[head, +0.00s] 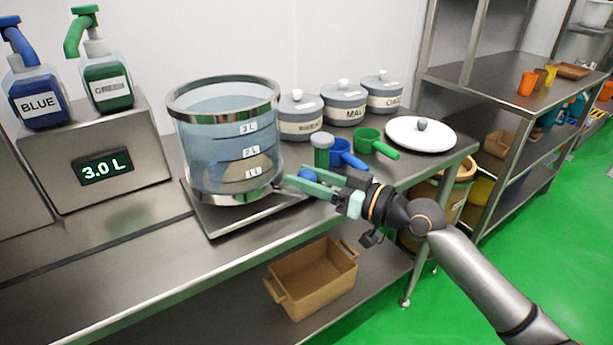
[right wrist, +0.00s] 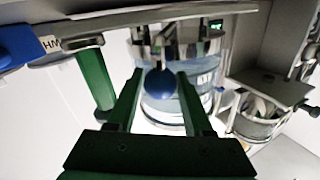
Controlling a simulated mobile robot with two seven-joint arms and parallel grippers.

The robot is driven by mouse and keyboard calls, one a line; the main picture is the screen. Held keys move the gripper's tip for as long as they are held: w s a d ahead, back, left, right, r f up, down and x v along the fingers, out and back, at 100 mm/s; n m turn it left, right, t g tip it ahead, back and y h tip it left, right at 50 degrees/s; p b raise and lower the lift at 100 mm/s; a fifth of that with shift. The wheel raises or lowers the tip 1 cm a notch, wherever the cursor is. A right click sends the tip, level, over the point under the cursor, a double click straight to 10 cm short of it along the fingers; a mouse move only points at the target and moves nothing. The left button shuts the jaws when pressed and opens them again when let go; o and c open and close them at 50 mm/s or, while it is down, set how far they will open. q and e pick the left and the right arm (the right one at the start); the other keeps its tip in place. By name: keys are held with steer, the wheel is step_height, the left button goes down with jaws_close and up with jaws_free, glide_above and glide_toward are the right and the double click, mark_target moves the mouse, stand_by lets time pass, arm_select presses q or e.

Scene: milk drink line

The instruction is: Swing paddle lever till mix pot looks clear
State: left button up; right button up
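The mix pot (head: 225,135) is a clear vessel with steel rims, standing on a steel plate at the table's front. Its bluish liquid is see-through, with a pale yellowish mass low inside. The paddle lever's blue knob (head: 307,174) sticks out at the pot's lower right; its shaft is mostly hidden. My right gripper (head: 296,182) is at the knob with green fingers apart. In the right wrist view the blue knob (right wrist: 160,82) shows between the two open fingers; I cannot tell whether they touch it. My left gripper is not in view.
A display (head: 104,167) reads 3.0 L below blue (head: 38,98) and green (head: 107,88) pump bottles. Behind my gripper are a grey-lidded shaker (head: 321,152), a blue scoop (head: 343,152), a green scoop (head: 370,142) and lidded canisters (head: 343,108). A white lid (head: 421,136) lies right.

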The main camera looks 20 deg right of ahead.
jaws_close()
stand_by(1.0)
